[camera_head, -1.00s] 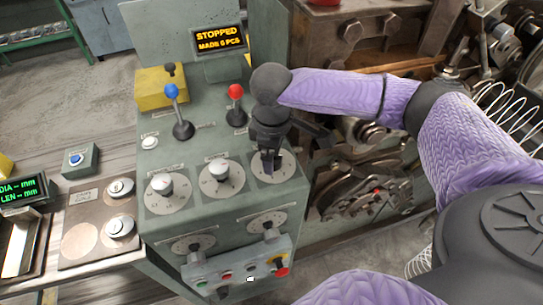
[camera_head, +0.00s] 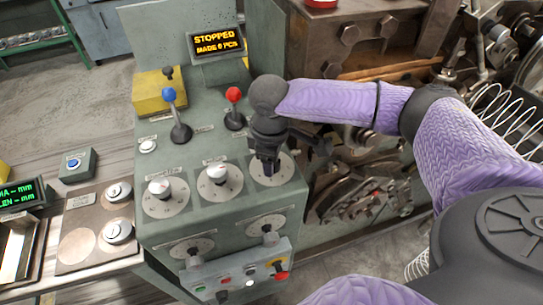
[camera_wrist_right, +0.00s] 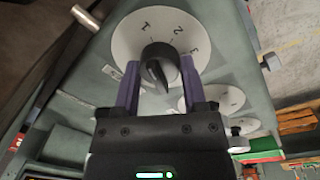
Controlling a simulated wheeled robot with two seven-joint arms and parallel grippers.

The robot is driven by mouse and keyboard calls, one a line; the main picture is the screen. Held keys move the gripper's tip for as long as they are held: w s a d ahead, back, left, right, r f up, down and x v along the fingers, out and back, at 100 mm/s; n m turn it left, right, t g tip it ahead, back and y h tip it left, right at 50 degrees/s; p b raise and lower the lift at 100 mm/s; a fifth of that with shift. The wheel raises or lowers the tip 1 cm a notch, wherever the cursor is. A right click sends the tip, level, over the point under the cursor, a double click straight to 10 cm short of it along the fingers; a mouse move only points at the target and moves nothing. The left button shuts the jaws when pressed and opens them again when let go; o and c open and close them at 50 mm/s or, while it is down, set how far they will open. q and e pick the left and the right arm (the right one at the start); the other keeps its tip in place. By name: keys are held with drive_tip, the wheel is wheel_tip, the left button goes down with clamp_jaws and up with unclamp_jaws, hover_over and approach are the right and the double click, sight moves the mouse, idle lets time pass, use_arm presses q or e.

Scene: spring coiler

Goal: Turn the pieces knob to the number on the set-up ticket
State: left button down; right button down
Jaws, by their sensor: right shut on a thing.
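My right gripper (camera_head: 268,166) reaches down onto the rightmost dial (camera_head: 286,168) in the upper row of the grey control panel. In the right wrist view its two purple fingers (camera_wrist_right: 158,70) stand on either side of a black pointer knob (camera_wrist_right: 154,77) and are shut on it. The white dial plate (camera_wrist_right: 127,42) behind the knob shows 1, 2 and 3. The dial's name label is not readable, so I cannot tell whether it is the pieces knob. I cannot make out a set-up ticket. My left gripper is not in view.
Two more dials (camera_head: 166,203) (camera_head: 219,194) sit left of the gripper. Blue (camera_head: 169,95) and red (camera_head: 234,94) levers stand behind. A display (camera_head: 215,42) reads STOPPED, MADE 6 PCS. A button box (camera_head: 240,277) juts from the front. Machinery (camera_head: 365,200) stands at right.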

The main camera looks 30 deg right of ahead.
drive_tip(key=m+p, duration=0.1)
drive_tip(key=p, duration=0.2)
drive_tip(key=m+p, duration=0.2)
drive_tip(key=p, duration=0.2)
drive_tip(key=shift+r+m+p, duration=0.3)
drive_tip(key=shift+r, duration=0.1)
drive_tip(key=m+p, duration=0.5)
drive_tip(key=shift+f+g+p, duration=0.2)
drive_tip(key=shift+g+p, duration=0.1)
drive_tip(key=shift+p, duration=0.05)
drive_tip(key=shift+m+p, duration=0.35)
drive_tip(key=shift+m, duration=0.35)
drive_tip(key=m+p, duration=0.2)
drive_tip(key=m, duration=0.1)
drive_tip(key=shift+f+m, duration=0.1)
drive_tip(key=shift+m, duration=0.2)
drive_tip(key=m+p, duration=0.1)
drive_tip(key=m, duration=0.2)
drive_tip(key=shift+w+m+g+p, duration=0.1)
drive_tip(key=shift+m+g+p, duration=0.2)
drive_tip(key=m+p, duration=0.1)
drive_tip(key=m, duration=0.3)
drive_tip(key=shift+d+m+y, duration=0.1)
drive_tip(key=shift+m+y, duration=0.2)
drive_tip(key=shift+m, duration=2.5)
